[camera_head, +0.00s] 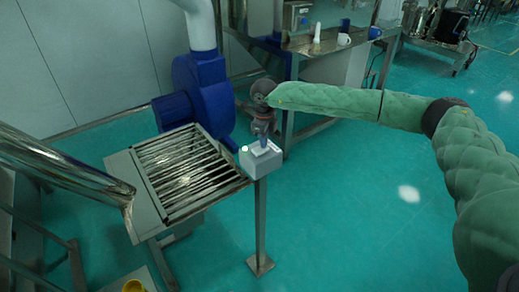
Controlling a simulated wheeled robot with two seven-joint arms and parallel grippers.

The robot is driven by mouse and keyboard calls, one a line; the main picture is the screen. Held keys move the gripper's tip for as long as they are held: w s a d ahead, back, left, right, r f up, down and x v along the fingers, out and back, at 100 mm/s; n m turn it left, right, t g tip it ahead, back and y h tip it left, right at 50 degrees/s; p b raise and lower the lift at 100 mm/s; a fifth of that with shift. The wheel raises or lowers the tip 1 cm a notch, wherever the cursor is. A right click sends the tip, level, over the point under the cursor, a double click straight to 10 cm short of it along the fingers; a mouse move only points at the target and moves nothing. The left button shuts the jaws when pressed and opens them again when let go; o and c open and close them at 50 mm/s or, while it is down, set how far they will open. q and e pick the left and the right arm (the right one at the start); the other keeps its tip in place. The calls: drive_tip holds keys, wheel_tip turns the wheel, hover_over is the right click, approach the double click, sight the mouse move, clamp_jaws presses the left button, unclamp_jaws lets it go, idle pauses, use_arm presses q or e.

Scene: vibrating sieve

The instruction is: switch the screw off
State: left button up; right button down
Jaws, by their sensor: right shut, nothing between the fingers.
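A small grey control box (261,164) stands on a metal post beside the slatted metal tray. Its light top panel carries a pale round button (245,148) near the left corner. My right gripper (265,143) points down over the box, its fingers shut and empty, with the tips at or just above the top panel. I cannot tell whether they touch it. The fingers and wrist hide part of the panel. My right arm, in a green quilted sleeve, reaches in from the right. My left gripper is not in view.
The slatted tray (184,178) lies left of the box, with a blue blower housing (203,90) behind it. A shiny metal tube (70,165) slants in from the left. A steel table with a white mug (344,39) stands behind. Green floor is open at the lower middle.

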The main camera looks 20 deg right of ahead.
drive_tip(key=shift+f, duration=0.2)
drive_tip(key=shift+r+p, duration=0.3)
drive_tip(key=shift+r, duration=3.25)
